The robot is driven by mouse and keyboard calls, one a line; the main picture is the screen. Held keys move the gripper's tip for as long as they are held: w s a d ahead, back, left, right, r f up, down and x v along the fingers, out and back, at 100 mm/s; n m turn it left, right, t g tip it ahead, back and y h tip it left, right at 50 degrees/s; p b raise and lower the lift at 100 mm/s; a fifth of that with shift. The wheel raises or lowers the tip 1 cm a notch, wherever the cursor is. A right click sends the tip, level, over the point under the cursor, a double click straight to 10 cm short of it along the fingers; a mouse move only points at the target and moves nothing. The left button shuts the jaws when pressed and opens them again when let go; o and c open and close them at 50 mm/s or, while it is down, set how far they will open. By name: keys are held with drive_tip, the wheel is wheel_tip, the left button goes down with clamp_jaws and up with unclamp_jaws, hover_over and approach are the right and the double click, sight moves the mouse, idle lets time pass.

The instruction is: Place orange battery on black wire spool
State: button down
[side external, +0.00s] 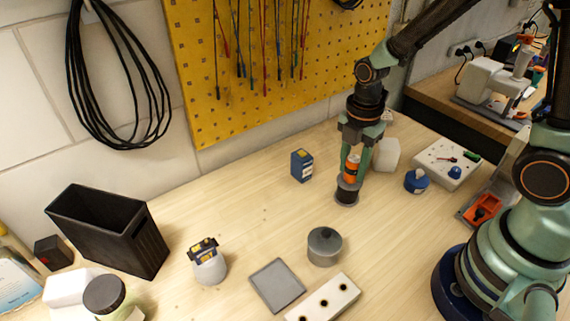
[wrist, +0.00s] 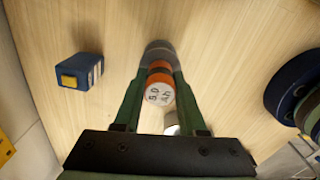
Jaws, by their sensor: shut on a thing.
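The orange battery (side external: 352,169) stands upright between the fingers of my gripper (side external: 354,172). My gripper is shut on it. The black wire spool (side external: 346,193), dark with grey flanges, stands upright on the bench right below the battery. In the side view the battery's lower end is at the spool's top; I cannot tell whether they touch. In the wrist view the battery's marked pale end (wrist: 159,97) faces the camera between the fingertips (wrist: 160,82). The spool (wrist: 158,50) shows just beyond it, partly hidden by the battery.
A dark blue box (side external: 302,166) stands left of the spool. A white container (side external: 386,155), a blue round item (side external: 417,181) and a white board (side external: 440,158) are to the right. A grey lidded pot (side external: 324,248) and a grey plate (side external: 277,286) are in front.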

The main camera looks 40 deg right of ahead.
sight(355, 158)
drive_tip(key=shift+c, duration=2.4)
unclamp_jaws()
drive_tip(key=shift+f, duration=0.1)
wheel_tip(355, 158, up, 12)
drive_tip(key=shift+r, duration=0.1)
drive_tip(key=s+d+r+m+t, duration=0.1)
drive_tip(key=s+r+m+t, duration=0.1)
drive_tip(key=m, duration=0.8)
drive_tip(key=s+d+r+m+t, duration=0.1)
drive_tip(key=s+r+m+t, duration=0.1)
drive_tip(key=m, duration=0.7)
drive_tip(key=shift+r+m+t, duration=0.4)
drive_tip(key=shift+r+t, duration=0.4)
drive_tip(key=shift+r, duration=0.15)
